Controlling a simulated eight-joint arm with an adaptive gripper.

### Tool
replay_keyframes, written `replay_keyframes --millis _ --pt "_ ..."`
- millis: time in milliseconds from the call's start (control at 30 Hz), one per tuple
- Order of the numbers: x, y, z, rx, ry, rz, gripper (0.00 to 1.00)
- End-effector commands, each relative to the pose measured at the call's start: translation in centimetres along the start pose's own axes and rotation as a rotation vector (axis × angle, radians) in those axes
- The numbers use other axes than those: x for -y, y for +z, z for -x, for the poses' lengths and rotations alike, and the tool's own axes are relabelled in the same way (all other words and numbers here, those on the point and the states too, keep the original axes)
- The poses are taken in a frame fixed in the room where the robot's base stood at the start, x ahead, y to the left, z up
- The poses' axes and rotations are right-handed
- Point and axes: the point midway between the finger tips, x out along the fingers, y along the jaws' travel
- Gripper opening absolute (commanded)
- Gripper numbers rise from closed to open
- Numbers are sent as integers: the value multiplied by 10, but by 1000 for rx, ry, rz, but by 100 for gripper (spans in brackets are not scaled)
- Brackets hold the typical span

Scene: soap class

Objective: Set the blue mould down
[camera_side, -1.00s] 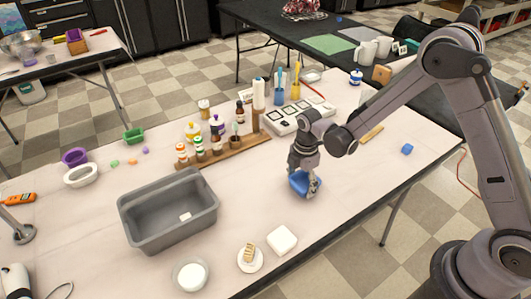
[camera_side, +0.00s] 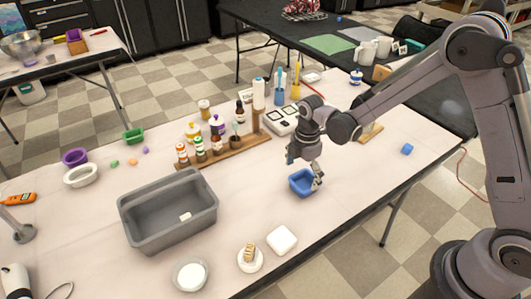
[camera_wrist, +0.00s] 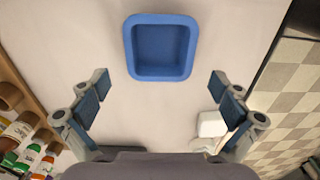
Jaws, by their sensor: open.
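The blue mould (camera_side: 301,182) is an open, rounded rectangular tray. It rests upright on the pale table in the side view, and its empty inside faces up in the wrist view (camera_wrist: 160,48). My gripper (camera_side: 304,172) is open just above and beside the mould. In the wrist view the two fingers of my gripper (camera_wrist: 160,92) are spread wide, and the mould lies ahead of them, with clear gaps and no contact visible there. In the side view one finger overlaps the mould's right edge.
A grey tub (camera_side: 167,215) stands to the left. A white block (camera_side: 281,240) and a small white dish (camera_side: 250,259) lie toward the front. A wooden rack (camera_side: 225,150) of bottles stands behind. The table around the mould is clear.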

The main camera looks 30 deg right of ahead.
Motion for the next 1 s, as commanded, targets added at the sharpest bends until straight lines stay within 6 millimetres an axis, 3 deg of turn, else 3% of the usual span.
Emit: replay_keyframes --millis 300,667,1000 --pt "1 0 58 0 0 0 100" --pt "2 1 88 -1 11 -27 100" --pt "41 20 150 -53 170 -444 100"
